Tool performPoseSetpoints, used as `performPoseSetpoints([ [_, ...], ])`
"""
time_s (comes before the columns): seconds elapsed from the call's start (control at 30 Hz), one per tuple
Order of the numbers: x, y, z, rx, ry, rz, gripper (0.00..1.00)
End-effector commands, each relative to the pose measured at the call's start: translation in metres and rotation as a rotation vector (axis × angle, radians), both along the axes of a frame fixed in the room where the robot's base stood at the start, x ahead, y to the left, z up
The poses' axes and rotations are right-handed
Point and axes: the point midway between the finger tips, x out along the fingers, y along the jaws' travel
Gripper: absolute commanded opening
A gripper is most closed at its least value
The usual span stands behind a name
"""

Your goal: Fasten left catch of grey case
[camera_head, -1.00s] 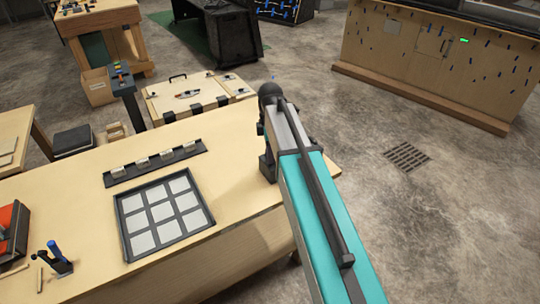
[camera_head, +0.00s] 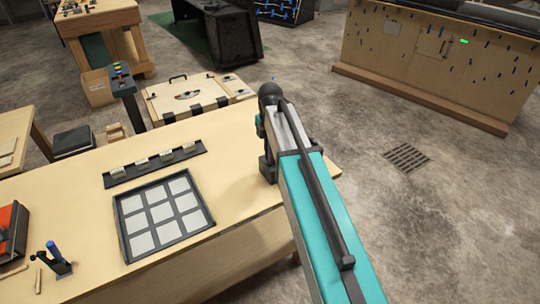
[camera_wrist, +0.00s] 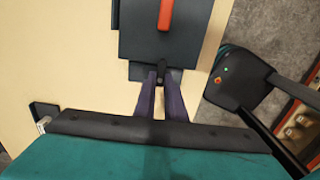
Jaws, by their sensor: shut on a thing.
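The grey case (camera_wrist: 190,42), dark and flat, lies on a pale wooden top in the wrist view, cut off by the upper edge. A red-orange bar (camera_wrist: 166,14) is on it. My gripper (camera_wrist: 161,80) is at the case's near edge, its two purple fingers shut on a small dark piece (camera_wrist: 162,74), which looks like a catch. The fingers partly cover this piece, so I cannot tell whether it is fastened. In the head view my arm hides the gripper, and I cannot make out the grey case there.
The wooden workbench (camera_head: 235,190) holds a dark tray with pale squares (camera_head: 120,205) and a strip of small blocks (camera_head: 112,173). A wooden chest (camera_head: 155,108) stands behind it. Concrete floor (camera_head: 400,220) is open to the right.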

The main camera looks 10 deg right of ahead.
Motion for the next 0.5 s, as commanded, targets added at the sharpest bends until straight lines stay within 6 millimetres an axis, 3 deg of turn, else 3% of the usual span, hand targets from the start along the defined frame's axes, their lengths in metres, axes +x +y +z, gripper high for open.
performPoseSetpoints([
  [0.07,0.0002,0.0019,0.0004,0.003,-0.001,0.004,0.00],
  [0.1,0.0002,0.0019,0.0004,0.003,-0.001,0.004,0.12],
  [0.2,0.0002,0.0016,0.0003,0.002,0.000,0.003,0.29],
  [0.5,0.0001,0.0008,0.0002,0.001,-0.001,0.001,0.29],
])
